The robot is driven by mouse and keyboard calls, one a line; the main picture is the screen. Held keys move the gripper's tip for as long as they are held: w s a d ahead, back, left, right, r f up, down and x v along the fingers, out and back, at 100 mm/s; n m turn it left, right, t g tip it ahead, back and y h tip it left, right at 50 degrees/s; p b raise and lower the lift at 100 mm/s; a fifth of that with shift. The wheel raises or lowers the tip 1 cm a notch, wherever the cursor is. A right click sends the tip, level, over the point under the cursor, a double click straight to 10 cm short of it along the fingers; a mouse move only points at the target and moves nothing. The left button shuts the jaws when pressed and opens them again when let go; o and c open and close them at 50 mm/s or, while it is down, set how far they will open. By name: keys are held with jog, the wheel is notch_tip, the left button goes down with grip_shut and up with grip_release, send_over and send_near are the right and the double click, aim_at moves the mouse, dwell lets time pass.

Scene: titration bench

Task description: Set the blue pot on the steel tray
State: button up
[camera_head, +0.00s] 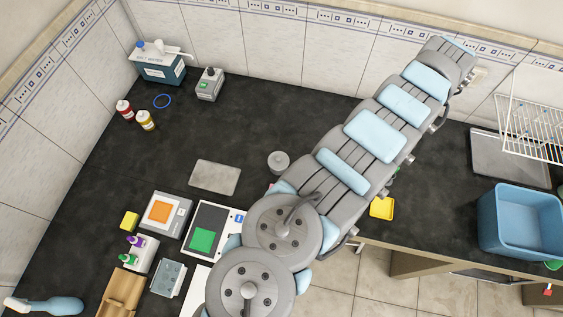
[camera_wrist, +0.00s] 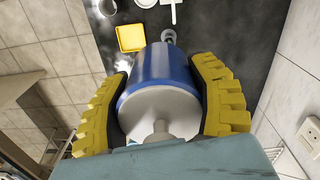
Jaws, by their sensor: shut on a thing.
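In the wrist view, my gripper (camera_wrist: 163,75) has its yellow padded fingers closed on both sides of the blue pot (camera_wrist: 158,66). The pot is a blue cylinder with a pale grey end and a knob facing the camera. In the head view, the pot and my gripper are hidden behind my arm. A flat grey metal plate (camera_head: 215,177) lies bare on the dark bench, left of my arm. A larger grey rimmed tray (camera_head: 508,158) lies at the right, partly under a white wire rack. I cannot tell from looks alone which is the steel tray.
A small yellow tray (camera_head: 382,207) lies near the bench edge, right of my arm. A blue basin (camera_head: 522,222) stands at the right below the wire rack (camera_head: 540,128). A grey round weight-like piece (camera_head: 278,161) stands right of the flat plate.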

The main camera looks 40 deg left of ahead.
jog(key=shift+w+f+m, duration=0.15)
jog(key=shift+w+m, duration=0.5)
jog(key=shift+m, duration=0.25)
jog(key=shift+w+a+f+m, duration=0.3)
jog(key=shift+a+f+m, duration=0.25)
jog(key=shift+m, duration=0.35)
jog(key=s+a+f+m, duration=0.3)
jog(key=s+a+f, duration=0.5)
jog(key=a, duration=0.3)
jog(key=s+a+f+m, duration=0.2)
jog(key=s+a+f, duration=0.5)
jog(key=s+a, duration=0.3)
jog(key=s+a+f+n, duration=0.1)
jog(key=s+a+f, duration=0.1)
jog(key=s+a, duration=0.9)
jog(key=s+a+f+n, duration=0.1)
jog(key=s+a+f, duration=0.2)
jog(key=s+a, duration=0.75)
jog(key=shift+w+a+f+b, duration=0.35)
jog(key=shift+a+f+b, duration=1.2)
jog(key=shift+a, duration=0.35)
jog(key=shift+w+a+f+b, duration=0.4)
jog(key=shift+a+f+b, duration=1)
jog(key=shift+a+b, duration=0.4)
jog(key=shift+w+a+f+b, duration=0.35)
jog(key=shift+a+f+b, duration=1.15)
jog(key=shift+a, duration=0.5)
